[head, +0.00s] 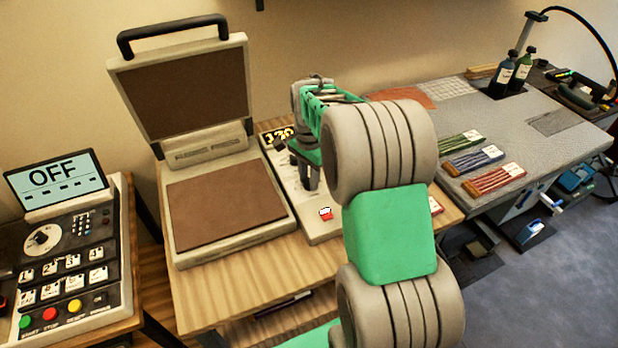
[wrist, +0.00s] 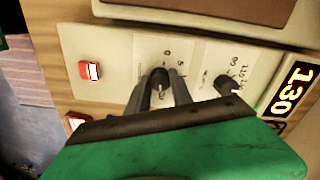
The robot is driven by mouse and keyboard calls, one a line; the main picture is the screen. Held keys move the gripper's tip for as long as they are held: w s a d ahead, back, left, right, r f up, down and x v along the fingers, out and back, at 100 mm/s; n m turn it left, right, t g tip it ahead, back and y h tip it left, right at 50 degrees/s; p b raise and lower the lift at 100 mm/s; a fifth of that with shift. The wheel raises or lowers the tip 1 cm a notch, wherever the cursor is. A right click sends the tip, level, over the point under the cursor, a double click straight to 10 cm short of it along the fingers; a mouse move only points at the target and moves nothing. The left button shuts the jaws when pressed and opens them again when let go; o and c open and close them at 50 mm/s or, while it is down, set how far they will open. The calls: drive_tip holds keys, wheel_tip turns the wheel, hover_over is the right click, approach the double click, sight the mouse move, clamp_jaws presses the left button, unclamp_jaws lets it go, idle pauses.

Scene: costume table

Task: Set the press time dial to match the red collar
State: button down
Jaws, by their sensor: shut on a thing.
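In the wrist view, my gripper (wrist: 162,84) is shut on a dark dial knob (wrist: 159,74) on the press's pale control panel (wrist: 125,66). The scale by it shows 0 and 5; my fingers hide much of the knob, so its setting is unclear. In the head view, my gripper (head: 309,184) reaches down onto the panel, and the dial is hidden. A red bundle with a white card (head: 494,181) lies on the right table; no red collar is clearly recognisable.
The heat press lid (head: 186,88) stands open behind its brown lower plate (head: 228,208). A red switch (head: 326,214) is near the panel's front. A control box (head: 66,252) reading OFF stands left. Green (head: 459,143) and blue (head: 473,161) bundles lie right.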

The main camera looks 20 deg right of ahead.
sight(308, 180)
idle(0.3)
drive_tip(key=c, duration=1.1)
unclamp_jaws()
wheel_tip(308, 180, up, 8)
drive_tip(key=shift+f+b, duration=0.1)
drive_tip(key=shift+b, duration=0.4)
drive_tip(key=shift+a, duration=0.1)
